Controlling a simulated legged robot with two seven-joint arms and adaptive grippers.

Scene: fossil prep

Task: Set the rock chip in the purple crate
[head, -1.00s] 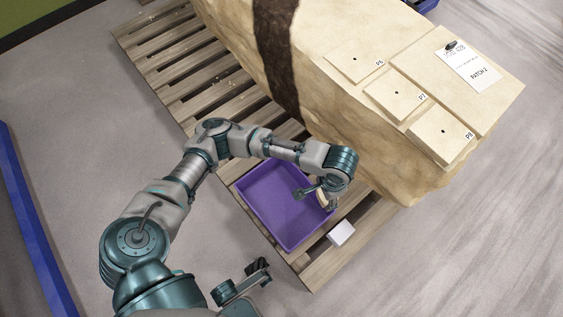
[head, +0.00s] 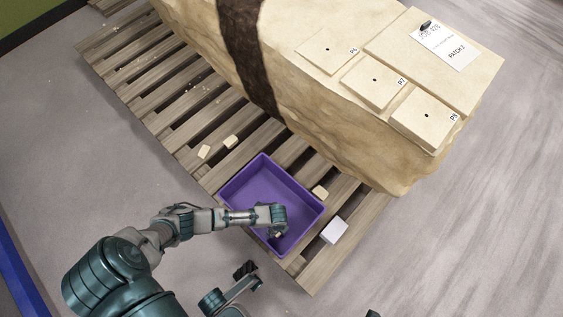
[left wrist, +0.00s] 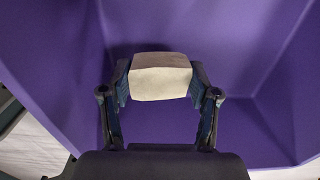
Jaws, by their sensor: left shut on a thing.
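My left gripper (head: 276,234) is over the lower right part of the purple crate (head: 240,187). In the left wrist view my left gripper (left wrist: 160,85) is shut on a cream, block-like rock chip (left wrist: 160,77), held between its two fingertips. Purple crate walls and floor (left wrist: 235,60) surround the chip there. Whether the chip touches the floor I cannot tell. In the head view the held chip is mostly hidden by the gripper.
Similar cream chips lie on the wooden pallet: two left of the crate (head: 204,151) (head: 230,141) and one just right of it (head: 320,192). A white block (head: 334,230) sits near the pallet's corner. A large pale rock block (head: 330,110) stands behind.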

